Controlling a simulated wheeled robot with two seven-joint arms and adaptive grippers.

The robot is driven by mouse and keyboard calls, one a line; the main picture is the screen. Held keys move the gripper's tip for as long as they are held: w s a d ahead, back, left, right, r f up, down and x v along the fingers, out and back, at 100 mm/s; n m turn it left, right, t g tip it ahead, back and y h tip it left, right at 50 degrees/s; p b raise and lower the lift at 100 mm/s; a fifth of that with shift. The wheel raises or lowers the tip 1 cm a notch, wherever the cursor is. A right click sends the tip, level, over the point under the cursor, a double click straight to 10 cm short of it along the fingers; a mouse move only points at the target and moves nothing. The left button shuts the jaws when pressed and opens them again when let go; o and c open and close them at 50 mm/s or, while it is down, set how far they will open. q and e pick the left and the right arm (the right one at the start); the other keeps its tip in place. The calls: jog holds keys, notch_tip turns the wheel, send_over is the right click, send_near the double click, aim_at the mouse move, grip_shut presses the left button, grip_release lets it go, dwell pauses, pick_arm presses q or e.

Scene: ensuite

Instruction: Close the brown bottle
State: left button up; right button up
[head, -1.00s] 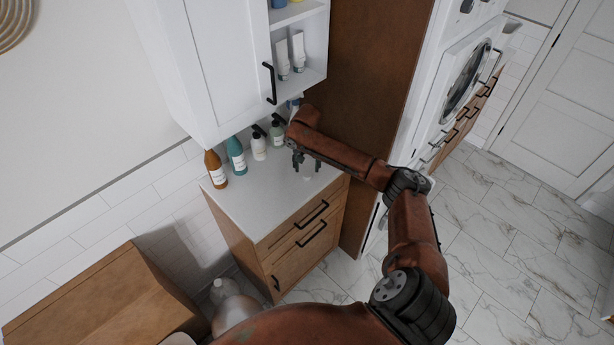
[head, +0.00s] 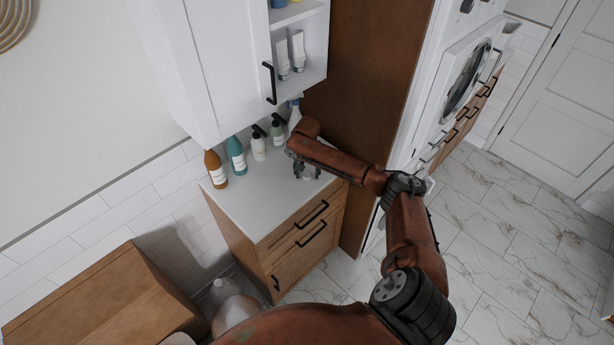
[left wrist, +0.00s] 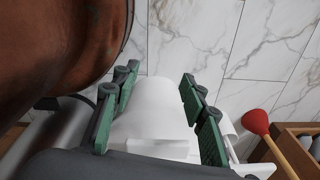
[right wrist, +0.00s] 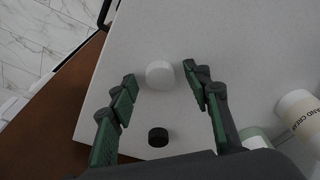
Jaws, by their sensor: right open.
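The brown bottle (head: 215,168) stands upright at the left end of the white counter in the head view, with a pale label. Its mouth is too small to make out. My right gripper (head: 306,174) is over the counter's right part, well to the right of the bottle. In the right wrist view it is open (right wrist: 160,73), with a round white object (right wrist: 160,75) below between its fingertips. A small round black cap-like piece (right wrist: 158,137) lies on the counter closer to the palm. My left gripper (left wrist: 158,75) shows open in its wrist view, away from the counter.
A teal bottle (head: 236,156), a white bottle (head: 258,147) and a pale green bottle (head: 277,133) stand along the counter's back. A white wall cabinet (head: 225,70) overhangs them. A red plunger (left wrist: 257,122) shows near my left gripper. The counter's front is clear.

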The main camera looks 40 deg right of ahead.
aim_at(307, 173)
jog(key=shift+c, duration=0.5)
jog(key=c, duration=0.7)
jog(key=shift+r, duration=0.1)
jog(key=shift+r, duration=0.5)
notch_tip(307, 173, up, 2)
jog(key=shift+r, duration=0.2)
jog(key=s+a+r, duration=0.8)
jog(key=a+r, duration=0.1)
jog(key=a, duration=0.2)
jog(key=shift+a+r+p, duration=0.2)
jog(key=shift+r+p, duration=0.05)
jog(key=shift+p, duration=0.2)
